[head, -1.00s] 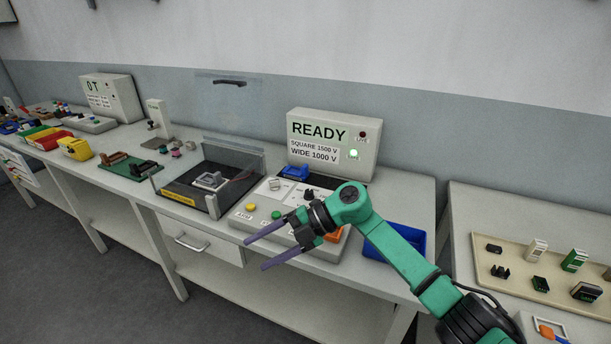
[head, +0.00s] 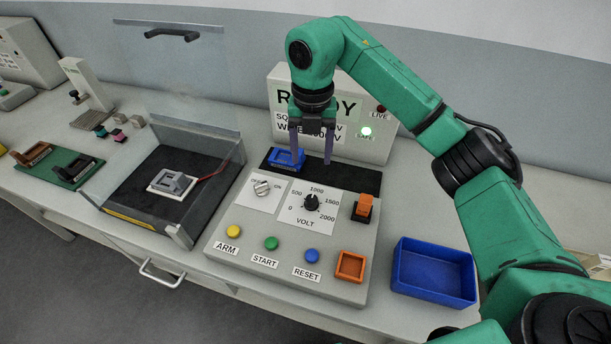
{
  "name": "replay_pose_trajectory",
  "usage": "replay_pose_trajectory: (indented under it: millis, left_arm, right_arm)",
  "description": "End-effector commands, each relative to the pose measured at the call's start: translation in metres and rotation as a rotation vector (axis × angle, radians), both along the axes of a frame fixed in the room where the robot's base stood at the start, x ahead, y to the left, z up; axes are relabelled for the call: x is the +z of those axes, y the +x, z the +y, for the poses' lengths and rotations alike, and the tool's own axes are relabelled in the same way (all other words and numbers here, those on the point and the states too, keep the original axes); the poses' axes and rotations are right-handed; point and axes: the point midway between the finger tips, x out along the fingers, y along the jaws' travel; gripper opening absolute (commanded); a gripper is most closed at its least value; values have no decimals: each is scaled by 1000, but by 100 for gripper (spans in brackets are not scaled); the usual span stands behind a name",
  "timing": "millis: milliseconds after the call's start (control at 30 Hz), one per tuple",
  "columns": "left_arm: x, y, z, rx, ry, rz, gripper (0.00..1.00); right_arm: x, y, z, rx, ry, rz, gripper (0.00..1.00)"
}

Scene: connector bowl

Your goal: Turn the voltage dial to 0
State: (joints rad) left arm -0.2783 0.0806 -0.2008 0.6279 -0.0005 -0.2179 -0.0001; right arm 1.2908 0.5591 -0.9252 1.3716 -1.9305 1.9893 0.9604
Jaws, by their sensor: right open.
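The black voltage dial (head: 312,203) sits on a white plate marked VOLT, with a scale of 0, 500, 1000, 1500 and 2000. Its pointer seems to stand near the top of the scale, around 1000; the exact mark is too small to tell. My right gripper (head: 311,162) is open and empty, fingers pointing down, above and behind the dial. Its fingers are apart from the dial and hang over the black strip behind it. My left gripper is not in view.
A blue connector (head: 287,159) lies beside the left finger. An off/on switch (head: 262,188), an orange block (head: 367,207) and coloured buttons (head: 271,243) surround the dial. A display box (head: 385,125) stands behind. A blue bin (head: 432,275) is at right, a shielded fixture (head: 172,184) at left.

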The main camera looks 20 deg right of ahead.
Motion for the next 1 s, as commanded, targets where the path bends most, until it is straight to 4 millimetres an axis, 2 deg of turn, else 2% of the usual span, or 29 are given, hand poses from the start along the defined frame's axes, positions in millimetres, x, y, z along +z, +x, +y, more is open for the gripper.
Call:
replay_pose_trajectory:
  millis: [33,100,233,367,500,633,867,967,1000]
  left_arm:
    - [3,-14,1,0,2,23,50]
    - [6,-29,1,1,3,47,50]
    - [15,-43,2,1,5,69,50]
    - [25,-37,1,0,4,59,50]
    - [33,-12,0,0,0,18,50]
    - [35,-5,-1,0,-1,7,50]
    - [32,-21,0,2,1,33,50]
    - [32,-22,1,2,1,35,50]
    - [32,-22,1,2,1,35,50]
  right_arm:
    - [-8,-1,0,0,-1,4,68]
    - [-23,-2,-1,0,0,5,68]
    - [-57,-2,0,-1,0,7,68]
    - [-92,-3,0,-1,0,7,68]
    - [-121,-2,0,-1,2,4,68]
    - [-133,-2,0,1,1,1,68]
    - [-136,-1,0,1,1,0,68]
    - [-136,-1,0,1,1,0,33]
    - [-136,-1,0,1,1,0,18]
